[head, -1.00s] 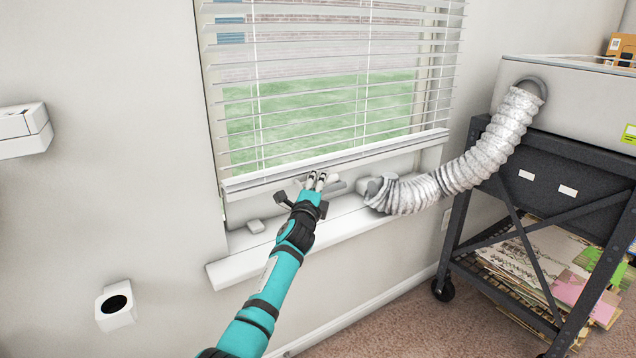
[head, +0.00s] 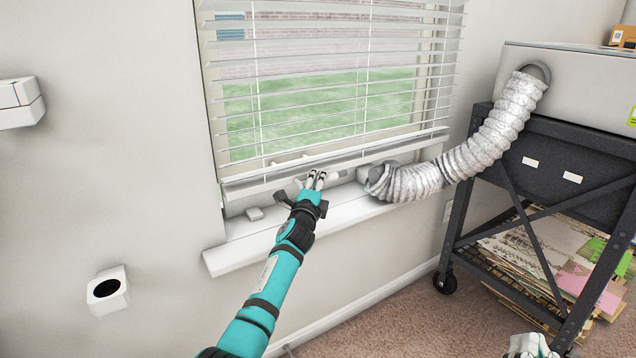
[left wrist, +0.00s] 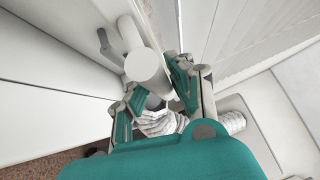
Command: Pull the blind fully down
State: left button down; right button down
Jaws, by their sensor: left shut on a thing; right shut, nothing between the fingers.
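The white slatted blind (head: 330,95) hangs over the window in the head view. Its bottom rail (head: 390,149) runs slightly above the sill, with a gap below it. My left gripper (head: 316,178) is at the rail's lower edge, left of the middle. In the left wrist view its fingers (left wrist: 155,95) are closed around a white round-ended piece (left wrist: 146,66) at the blind. How this piece joins the rail is hidden. My right gripper (head: 530,346) shows only partly at the bottom right edge, shut and empty, away from the blind.
The white window sill (head: 235,258) juts out under the blind. A ribbed silver hose (head: 465,165) runs from the window to a grey box on a dark wheeled cart (head: 545,165) at right. A small white holder (head: 108,291) is on the wall at lower left.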

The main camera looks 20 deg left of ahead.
pick_arm(q)
jog(key=shift+f, duration=0.65)
jog(key=c, duration=1.3)
grip_release()
jog(key=shift+o, duration=0.7)
jog(key=shift+r, duration=0.2)
jog(key=shift+s, duration=0.6)
jog(key=s+d+f, duration=0.1)
jog(key=s, duration=0.9)
jog(key=shift+s+d+f, duration=0.15)
jog(key=shift+s+f, duration=0.15)
jog(key=shift+f, duration=0.05)
jog(key=shift+d, duration=0.1)
